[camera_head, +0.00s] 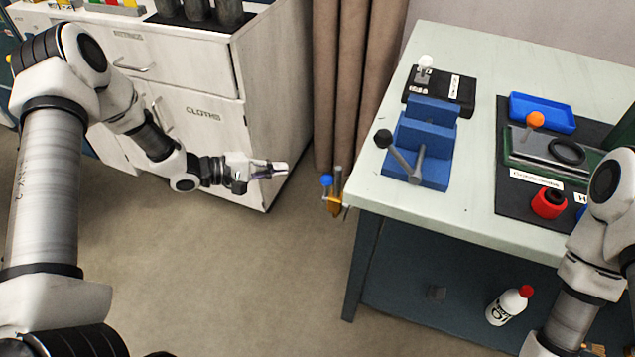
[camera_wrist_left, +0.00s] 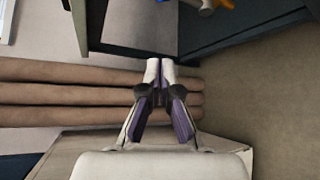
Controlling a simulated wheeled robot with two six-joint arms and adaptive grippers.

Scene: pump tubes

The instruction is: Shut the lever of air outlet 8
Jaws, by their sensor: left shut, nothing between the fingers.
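A small brass valve (camera_head: 335,206) with a blue ball knob (camera_head: 326,180) and a grey stem sits at the left edge of the workbench. It looks like the air outlet with its lever, but I can read no number on it. Part of it shows at the top edge of the left wrist view, with yellow and blue parts (camera_wrist_left: 225,3). My left gripper (camera_head: 284,169) is shut and empty, to the left of the knob and apart from it. Its closed fingers (camera_wrist_left: 160,68) also show in the left wrist view. My right gripper is out of view; only its arm shows.
The pale green workbench (camera_head: 470,220) carries a blue vise (camera_head: 425,145), a blue tray (camera_head: 542,112) and a red ring-shaped part (camera_head: 549,203). A white cabinet (camera_head: 275,75) stands behind my left gripper. Brown curtains (camera_head: 355,80) hang between them. The floor below the gripper is clear.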

